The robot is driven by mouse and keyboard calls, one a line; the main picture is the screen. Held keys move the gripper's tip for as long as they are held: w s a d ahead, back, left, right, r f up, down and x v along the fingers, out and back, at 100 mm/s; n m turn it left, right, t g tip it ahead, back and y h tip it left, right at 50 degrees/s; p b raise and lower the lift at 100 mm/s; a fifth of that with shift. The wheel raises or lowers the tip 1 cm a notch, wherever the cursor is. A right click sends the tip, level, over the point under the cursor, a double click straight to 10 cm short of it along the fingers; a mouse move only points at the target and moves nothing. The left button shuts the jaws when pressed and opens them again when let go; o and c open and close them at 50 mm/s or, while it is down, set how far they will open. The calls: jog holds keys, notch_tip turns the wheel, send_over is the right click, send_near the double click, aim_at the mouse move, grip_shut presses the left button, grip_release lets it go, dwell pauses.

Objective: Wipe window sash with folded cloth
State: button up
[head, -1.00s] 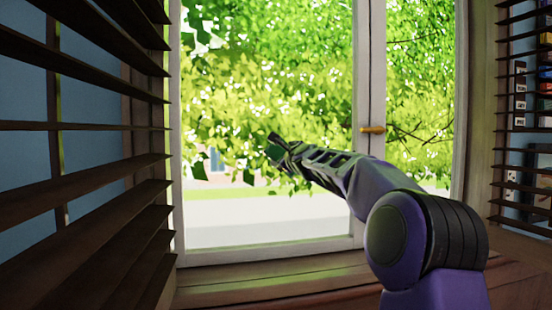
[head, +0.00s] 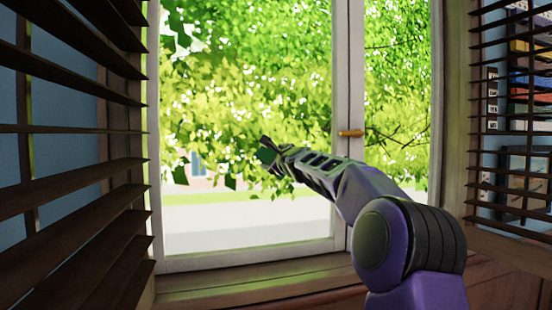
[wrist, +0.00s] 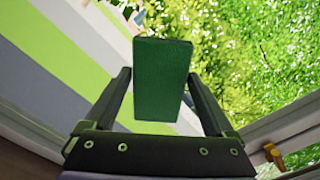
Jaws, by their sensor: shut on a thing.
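My gripper (head: 265,150) is shut on the folded cloth, a dark green flat block. The cloth (wrist: 160,85) stands upright between the two black fingers in the wrist view. In the head view only a small green bit of the cloth (head: 267,156) shows at the fingertips. The window sash (head: 341,80) is a pale frame around bright panes, with a brass handle (head: 351,133) on its middle upright. My gripper is in front of the left pane, left of that upright. I cannot tell whether the cloth touches the window.
Dark slatted blinds (head: 90,215) stand close on the left, and more blinds (head: 515,120) hang on the right before shelves. A wooden sill (head: 250,285) runs below the window and looks clear. Trees and a pale road show outside.

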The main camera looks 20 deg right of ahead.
jog(key=shift+a+p, duration=1.55)
jog(key=shift+a, duration=5.35)
jog(key=shift+s+f, duration=0.1)
jog(key=shift+s, duration=0.05)
jog(key=shift+s+b, duration=0.35)
jog(key=shift+b, duration=0.2)
jog(key=b, duration=0.2)
send_near(226, 158)
jog(key=shift+d, duration=0.1)
